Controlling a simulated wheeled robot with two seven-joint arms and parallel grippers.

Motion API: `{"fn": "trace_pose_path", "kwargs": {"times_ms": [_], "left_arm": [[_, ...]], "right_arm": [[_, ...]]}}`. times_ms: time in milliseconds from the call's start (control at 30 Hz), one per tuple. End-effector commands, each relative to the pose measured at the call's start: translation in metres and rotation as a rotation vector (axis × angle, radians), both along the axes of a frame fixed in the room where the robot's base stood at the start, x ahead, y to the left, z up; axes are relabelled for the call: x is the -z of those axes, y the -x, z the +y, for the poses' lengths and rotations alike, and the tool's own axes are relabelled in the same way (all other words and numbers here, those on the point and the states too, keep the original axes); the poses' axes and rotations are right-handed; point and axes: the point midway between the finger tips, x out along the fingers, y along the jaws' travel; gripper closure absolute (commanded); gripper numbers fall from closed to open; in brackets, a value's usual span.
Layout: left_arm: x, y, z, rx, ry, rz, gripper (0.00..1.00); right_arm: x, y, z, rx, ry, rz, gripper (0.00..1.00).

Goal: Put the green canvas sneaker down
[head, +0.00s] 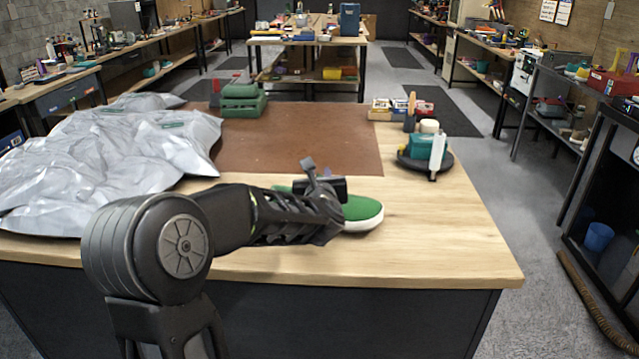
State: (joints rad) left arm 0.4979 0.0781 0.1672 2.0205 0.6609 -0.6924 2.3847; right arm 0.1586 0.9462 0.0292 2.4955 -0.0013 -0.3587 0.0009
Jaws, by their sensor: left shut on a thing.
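The green canvas sneaker (361,208) has a white sole and is at the front of the wooden table (440,245), near the lower edge of the brown mat. My left arm comes in from the left and covers much of the shoe. My left gripper (325,182) is at the shoe and shut on it; its fingertips are partly hidden. The sole looks close to the tabletop, but I cannot tell whether it touches. My right gripper is not in view.
A crumpled silver sheet (110,150) covers the table's left side. A dark round tray (440,164) with bottles stands at the right. The front right tabletop is clear.

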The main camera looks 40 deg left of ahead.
Motion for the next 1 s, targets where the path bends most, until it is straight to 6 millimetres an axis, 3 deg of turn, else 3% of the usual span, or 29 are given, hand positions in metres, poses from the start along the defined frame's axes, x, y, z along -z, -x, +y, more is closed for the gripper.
{"fn": "trace_pose_path", "kwargs": {"times_ms": [100, 367, 400, 633, 1000], "left_arm": [[0.016, 0.000, 0.000, -0.001, 0.001, 0.001, 1.00], [0.018, 0.000, 0.000, 0.000, -0.001, -0.002, 1.00], [0.020, 0.000, 0.000, -0.001, 0.001, 0.000, 0.76], [0.019, 0.000, 0.000, 0.000, 0.001, -0.001, 0.57], [0.018, 0.003, -0.003, 0.000, 0.001, -0.001, 0.57]], "right_arm": [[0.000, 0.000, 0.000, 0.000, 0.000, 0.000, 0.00], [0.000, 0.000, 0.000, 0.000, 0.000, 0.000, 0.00], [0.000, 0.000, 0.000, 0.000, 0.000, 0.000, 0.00], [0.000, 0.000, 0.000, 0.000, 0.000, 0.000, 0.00], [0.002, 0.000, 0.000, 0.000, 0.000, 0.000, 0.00]]}}
